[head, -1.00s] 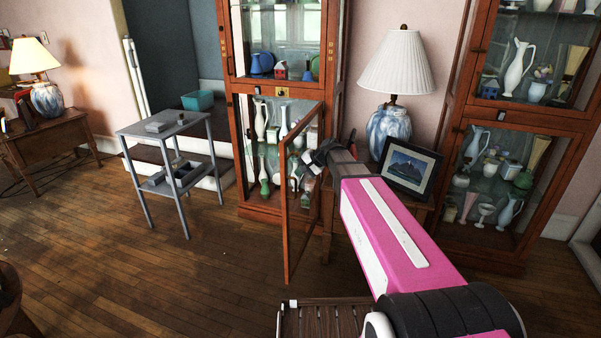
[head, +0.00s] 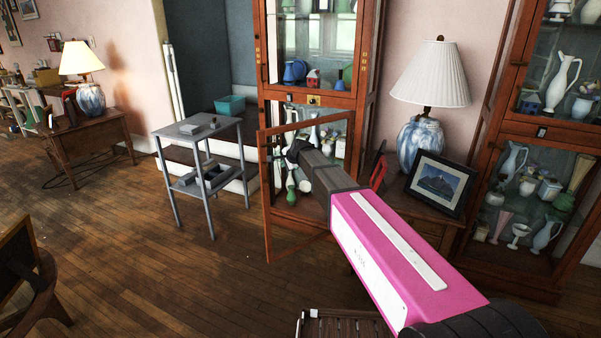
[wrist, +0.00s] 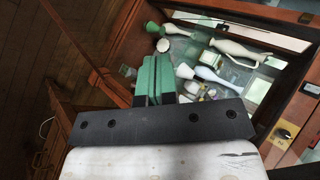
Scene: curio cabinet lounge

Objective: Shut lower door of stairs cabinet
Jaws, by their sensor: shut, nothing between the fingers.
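The lower door (head: 267,205) of the stairs cabinet (head: 365,75) stands ajar, its wooden-framed glass panel swung out in front of the lower compartment. Its free edge is at the left, and my arm hides much of its right side. My gripper (head: 293,150) is at the door's upper part in the head view; whether it touches the door I cannot tell. In the wrist view my gripper (wrist: 153,75) has its green fingers together and empty. White and green vases (wrist: 200,75) stand inside the open compartment, and a wooden bar (wrist: 85,45) runs along the left.
A grey side table (head: 205,130) stands left of the cabinet. A white-shaded lamp (head: 430,75) and a framed picture (head: 438,182) sit on a wooden stand to the right. A second glass cabinet (head: 490,130) is further right.

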